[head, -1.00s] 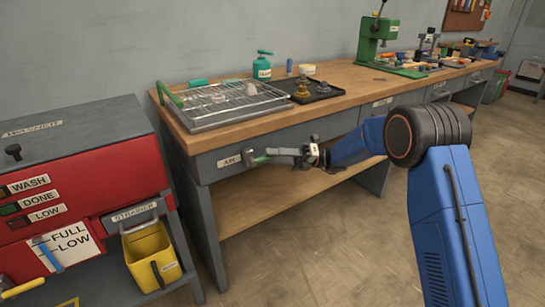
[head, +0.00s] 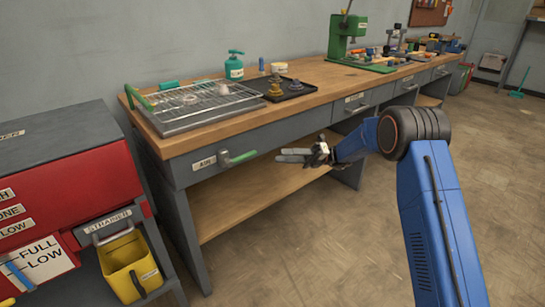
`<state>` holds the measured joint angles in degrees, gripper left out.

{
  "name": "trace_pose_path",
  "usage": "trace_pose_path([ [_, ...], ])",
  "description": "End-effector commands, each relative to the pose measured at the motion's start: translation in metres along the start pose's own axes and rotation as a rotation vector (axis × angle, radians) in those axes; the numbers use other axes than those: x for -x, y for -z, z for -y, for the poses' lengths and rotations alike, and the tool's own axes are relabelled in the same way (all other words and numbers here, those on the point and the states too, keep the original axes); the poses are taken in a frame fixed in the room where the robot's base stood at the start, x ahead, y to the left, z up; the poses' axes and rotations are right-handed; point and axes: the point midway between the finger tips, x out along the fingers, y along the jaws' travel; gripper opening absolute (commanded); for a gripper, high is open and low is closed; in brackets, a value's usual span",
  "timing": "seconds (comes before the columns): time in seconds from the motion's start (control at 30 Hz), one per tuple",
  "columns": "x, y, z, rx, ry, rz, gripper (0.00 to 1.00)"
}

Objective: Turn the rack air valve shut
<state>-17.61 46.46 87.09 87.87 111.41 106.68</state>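The rack air valve (head: 224,159) is on the front of the bench, just right of the AIR label (head: 203,163). Its green lever (head: 243,157) points right and tilts slightly up at the tip. My gripper (head: 278,155) is to the right of the lever with its fingers pointing left at it. A small gap shows between the fingertips and the lever's end, so they look apart. The two fingers look slightly spread with nothing between them.
A wire rack (head: 200,102) on a tray, a dark tray (head: 290,92) with parts and a green bottle (head: 235,66) stand on the bench. The red washer (head: 85,195) and yellow bucket (head: 128,265) are at left. The floor (head: 300,255) in front is clear.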

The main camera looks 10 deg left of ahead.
Motion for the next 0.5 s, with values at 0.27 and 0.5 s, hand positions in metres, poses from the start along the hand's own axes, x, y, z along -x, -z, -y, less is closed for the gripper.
trace_pose_path([
  [0.27, 0.027, 0.0, 0.0, 0.001, 0.0, 0.001, 0.33],
  [0.5, 0.029, 0.0, 0.0, 0.0, 0.0, 0.0, 0.33],
])
